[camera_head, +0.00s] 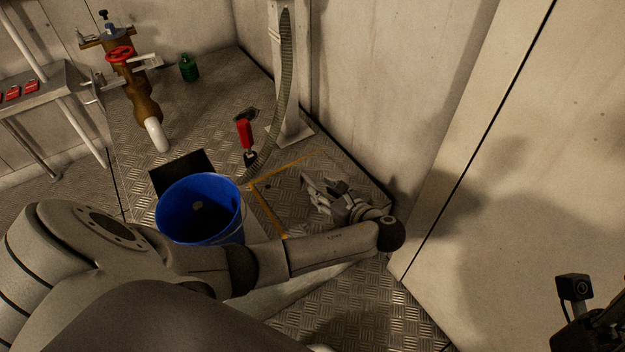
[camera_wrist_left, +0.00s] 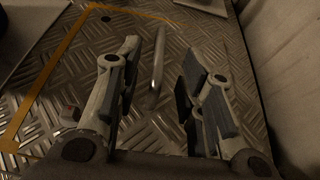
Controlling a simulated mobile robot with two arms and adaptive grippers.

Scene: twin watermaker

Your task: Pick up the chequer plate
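The chequer plate (camera_head: 286,192) is a grey, diamond-patterned metal panel in the floor, with a yellow line along its edges. It also shows in the left wrist view (camera_wrist_left: 62,98). A metal handle bar (camera_wrist_left: 156,66) stands up from it in that view. My left gripper (camera_head: 318,187) is over the plate with its fingers apart. In the left wrist view the bar shows between the fingers of this gripper (camera_wrist_left: 160,72), with a gap visible on each side. Dark parts, apparently of my right arm, show at the lower right of the head view; no fingers are discernible.
A blue bucket (camera_head: 200,208) stands left of the plate, beside a dark opening (camera_head: 181,172). A hose (camera_head: 283,95) and a red-handled tool (camera_head: 245,135) are behind it. A post (camera_head: 290,75) and pale walls (camera_head: 375,80) bound the back and right. A brown valve pipe (camera_head: 140,95) stands farther left.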

